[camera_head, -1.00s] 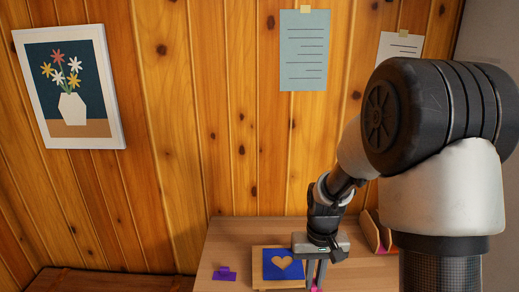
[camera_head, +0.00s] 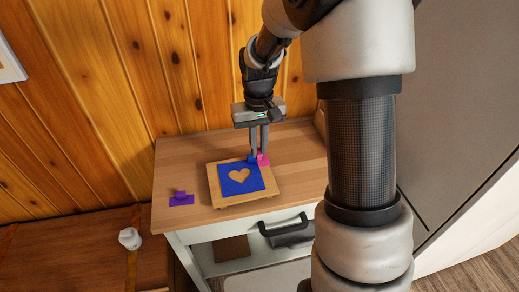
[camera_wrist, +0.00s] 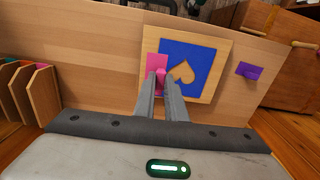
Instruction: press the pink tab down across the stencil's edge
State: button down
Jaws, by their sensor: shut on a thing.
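The blue stencil (camera_head: 235,186) with a heart-shaped cutout lies flat on a wooden board (camera_head: 216,188). The pink tab (camera_head: 264,160) is at the stencil's far right corner in the head view. In the wrist view the pink tab (camera_wrist: 156,62) lies along the stencil's left edge, over the board. My gripper (camera_head: 259,152) points down there, its fingertips shut on the pink tab's raised grip. The fingers (camera_wrist: 161,78) partly hide the grip and the stencil's corner. I cannot tell whether the tab's underside touches the stencil.
A purple tab (camera_head: 181,199) with a raised grip lies on the table (camera_head: 170,170), left of the board. A drawer with a dark handle (camera_head: 285,230) stands open below the front edge. Upright wooden dividers (camera_wrist: 30,92) stand at the left in the wrist view.

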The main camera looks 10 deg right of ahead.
jog(key=shift+s, duration=0.2)
jog(key=shift+f+b, duration=2.6)
jog(key=shift+f, duration=1.2)
jog(key=shift+f, duration=0.25)
jog(key=c, duration=1.3)
grip_release()
jog(key=shift+o, duration=0.2)
jog(key=shift+r, duration=0.1)
jog(key=shift+r+p, duration=2.4)
jog(key=shift+r, duration=1.05)
